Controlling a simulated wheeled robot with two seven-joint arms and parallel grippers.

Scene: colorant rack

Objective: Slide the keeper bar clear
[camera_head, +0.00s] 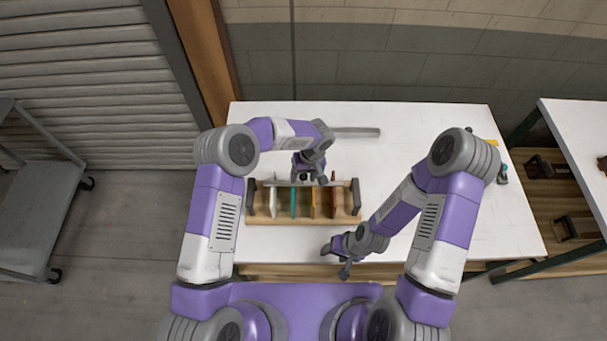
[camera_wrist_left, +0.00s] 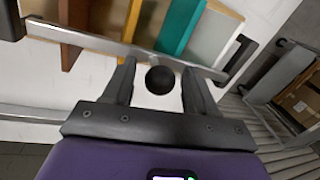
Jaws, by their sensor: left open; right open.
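The wooden colorant rack (camera_head: 260,219) stands on the white table with upright panels in white, teal, orange and brown. The keeper bar (camera_head: 340,183), a thin metal strip, lies across the rack's top; in the left wrist view the bar (camera_wrist_left: 90,42) runs over the panels. A round black knob (camera_wrist_left: 159,80) is at the bar's edge. My left gripper (camera_head: 309,179) is over the bar; its open fingers (camera_wrist_left: 158,68) stand either side of the knob, with gaps visible. My right gripper (camera_head: 337,262) is open and empty, low near the table's front edge.
A loose-looking grey strip (camera_head: 356,132) lies on the table (camera_head: 400,125) behind the rack. Dark end posts (camera_head: 356,197) bound the rack. Small items (camera_head: 502,174) sit at the table's right edge. The table right of the rack is bare, partly under my right arm.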

